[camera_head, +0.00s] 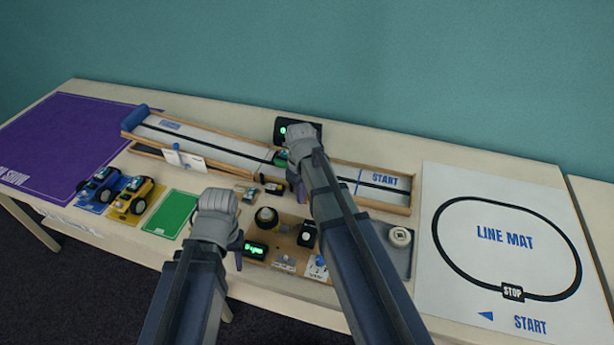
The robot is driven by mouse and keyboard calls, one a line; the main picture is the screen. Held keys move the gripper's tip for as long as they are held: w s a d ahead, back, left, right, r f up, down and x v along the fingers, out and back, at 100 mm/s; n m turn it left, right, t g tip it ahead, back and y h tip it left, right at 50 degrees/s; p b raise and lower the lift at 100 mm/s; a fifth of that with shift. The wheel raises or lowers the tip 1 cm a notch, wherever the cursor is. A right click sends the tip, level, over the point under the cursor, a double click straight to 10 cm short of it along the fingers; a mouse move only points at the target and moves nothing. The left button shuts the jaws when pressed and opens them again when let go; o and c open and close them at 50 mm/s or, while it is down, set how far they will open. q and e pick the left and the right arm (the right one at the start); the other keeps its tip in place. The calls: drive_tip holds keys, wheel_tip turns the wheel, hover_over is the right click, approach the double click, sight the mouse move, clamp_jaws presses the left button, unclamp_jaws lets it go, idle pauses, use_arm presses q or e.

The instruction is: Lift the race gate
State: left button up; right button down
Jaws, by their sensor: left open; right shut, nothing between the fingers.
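The wooden race track (225,150) runs across the back of the table, with START printed at its right end and a blue roll (135,117) at its left end. A black box with a green light (283,130) stands at the track's back edge. A small green part (281,158) shows on the track beside my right arm. I cannot tell for sure which of these belongs to the race gate. My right gripper (301,136) is shut and empty, over the track in front of the black box, partly hiding it. My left gripper (218,203) is open, low over the table's front part, its fingertips hard to see.
A wooden board with electronic parts (284,236) lies between my arms. Blue (101,186) and yellow (136,197) cars and a green mat (171,213) lie to the left. A purple mat (60,140) covers the far left; the line mat (500,200) covers the right.

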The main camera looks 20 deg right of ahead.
use_arm(q)
drive_tip(key=shift+r+p, duration=0.95)
drive_tip(key=shift+r, duration=0.05)
use_arm(e)
drive_tip(key=shift+s+a+r, duration=0.35)
drive_tip(key=shift+s+a, duration=0.1)
drive_tip(key=shift+s, duration=0.25)
drive_tip(key=shift+s+a+r, duration=0.3)
drive_tip(key=shift+s+a, duration=0.15)
drive_tip(key=shift+s, duration=0.2)
drive_tip(key=shift+s+a+r, duration=0.35)
drive_tip(key=shift+s+a, duration=0.1)
drive_tip(key=shift+s, duration=0.25)
use_arm(q)
wheel_tip(320, 180, up, 8)
drive_tip(key=p, duration=0.8)
use_arm(e)
wheel_tip(320, 180, up, 8)
drive_tip(key=s+a+m+h, duration=0.1)
drive_tip(key=s+a, duration=0.7)
drive_tip(key=s, duration=0.3)
drive_tip(key=shift+s+a, duration=0.25)
drive_tip(key=shift+a, duration=0.05)
